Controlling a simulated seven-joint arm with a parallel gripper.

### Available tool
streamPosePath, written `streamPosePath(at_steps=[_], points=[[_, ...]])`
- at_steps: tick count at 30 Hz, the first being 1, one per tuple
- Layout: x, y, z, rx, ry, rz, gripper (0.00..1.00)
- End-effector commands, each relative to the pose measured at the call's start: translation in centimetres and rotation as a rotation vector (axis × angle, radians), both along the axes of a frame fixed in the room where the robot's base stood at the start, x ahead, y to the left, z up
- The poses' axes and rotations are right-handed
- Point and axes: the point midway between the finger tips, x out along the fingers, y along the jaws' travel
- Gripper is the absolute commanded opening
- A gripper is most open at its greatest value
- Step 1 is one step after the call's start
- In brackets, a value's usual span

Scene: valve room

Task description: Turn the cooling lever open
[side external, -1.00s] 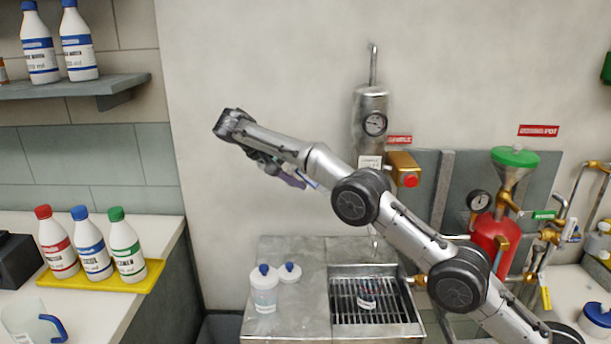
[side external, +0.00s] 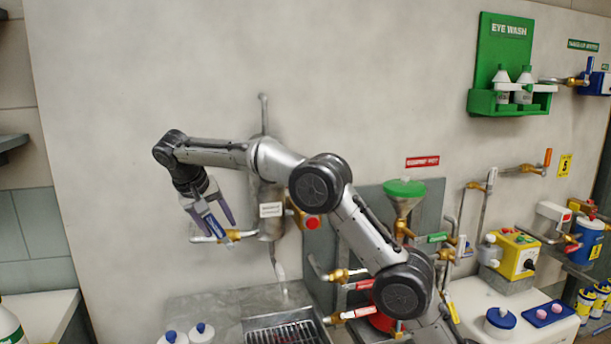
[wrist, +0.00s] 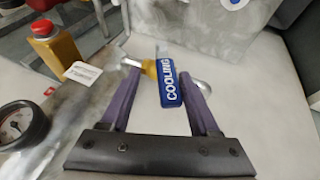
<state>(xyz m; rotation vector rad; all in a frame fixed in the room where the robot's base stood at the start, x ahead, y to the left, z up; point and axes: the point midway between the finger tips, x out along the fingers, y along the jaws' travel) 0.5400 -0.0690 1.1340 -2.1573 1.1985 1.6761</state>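The cooling lever is a blue handle marked COOLING (wrist: 168,84) on a brass valve (wrist: 149,68). In the side external view the brass valve (side external: 233,236) sits on a pipe by the wall, left of the steel cylinder, and the blue handle (side external: 214,225) shows partly between my fingers. My gripper (side external: 220,231) points downward at the lever. In the wrist view my gripper (wrist: 160,76) is open, with a purple finger on each side of the handle. Gaps show on both sides there, the right one narrower. I cannot tell whether a finger touches it.
A brass block with a red button (side external: 312,222) is right of the cylinder, and shows in the wrist view (wrist: 42,28) near a gauge (wrist: 18,124). Below are a steel sink with a grate (side external: 283,332) and white bottles (side external: 202,333). The wall left of my gripper is clear.

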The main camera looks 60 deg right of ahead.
Motion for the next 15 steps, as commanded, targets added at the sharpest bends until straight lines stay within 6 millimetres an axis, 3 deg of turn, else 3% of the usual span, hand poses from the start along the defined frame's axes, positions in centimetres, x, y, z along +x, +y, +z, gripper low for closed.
streamPosePath(at_steps=[14,15], points=[[-1.9,-1.9,0.5,0.247,-0.25,-0.004,0.59],[-1.8,-1.5,1.3,0.244,-0.25,0.0,0.59]])
